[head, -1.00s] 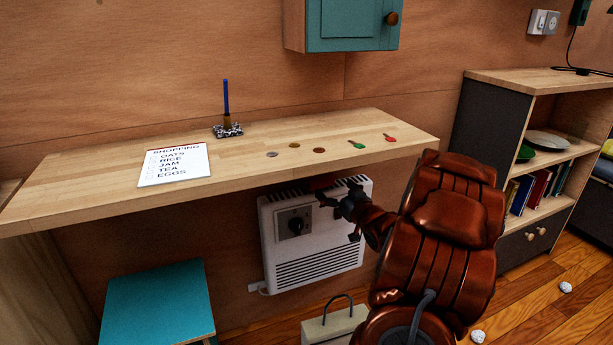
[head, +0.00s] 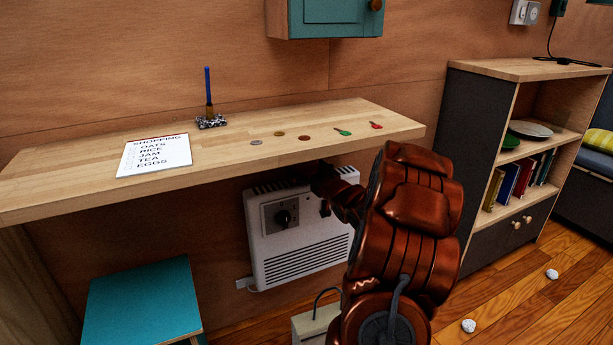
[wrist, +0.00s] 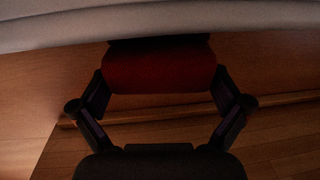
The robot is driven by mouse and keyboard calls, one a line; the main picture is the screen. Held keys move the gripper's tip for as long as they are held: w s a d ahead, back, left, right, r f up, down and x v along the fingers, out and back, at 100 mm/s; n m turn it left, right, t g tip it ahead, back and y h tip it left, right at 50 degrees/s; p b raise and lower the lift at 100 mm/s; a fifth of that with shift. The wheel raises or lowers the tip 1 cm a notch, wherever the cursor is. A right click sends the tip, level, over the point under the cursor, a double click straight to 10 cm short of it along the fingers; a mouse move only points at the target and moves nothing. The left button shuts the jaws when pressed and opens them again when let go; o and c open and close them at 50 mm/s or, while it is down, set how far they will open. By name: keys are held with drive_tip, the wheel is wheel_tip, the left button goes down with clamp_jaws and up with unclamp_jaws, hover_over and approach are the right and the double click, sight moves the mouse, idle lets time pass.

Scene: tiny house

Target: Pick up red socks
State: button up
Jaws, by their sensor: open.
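A dark red, rounded soft-looking bundle, which looks like the red socks (wrist: 160,66), is in the upper middle of the wrist view. It lies between the two fingers of my gripper (wrist: 161,86), just below a pale edge. The fingers are spread on either side of it; whether they touch it is too dark to tell. In the head view my gripper (head: 326,188) is at the upper part of the white wall heater (head: 290,245), under the wooden counter. The socks cannot be made out in the head view, where the gripper and counter hide part of the heater's top.
The counter (head: 225,155) overhangs close above the gripper and carries a shopping list, coins and keys. A teal stool (head: 145,300) stands at the lower left. A shelf unit (head: 470,140) is at the right. Crumpled white balls lie on the wooden floor.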

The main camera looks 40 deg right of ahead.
sight(306, 165)
drive_tip(key=c, duration=0.8)
drive_tip(key=shift+r, duration=0.1)
drive_tip(key=shift+c, duration=0.2)
drive_tip(key=shift+r+p, duration=0.9)
drive_tip(key=shift+r, duration=0.65)
drive_tip(key=shift+a+r, duration=0.15)
drive_tip(key=shift+r, duration=0.25)
drive_tip(key=s+a+b, duration=0.3)
drive_tip(key=a+b, duration=0.1)
drive_tip(key=a, duration=1.1)
drive_tip(key=shift+a+r, duration=0.2)
drive_tip(key=shift+r, duration=0.25)
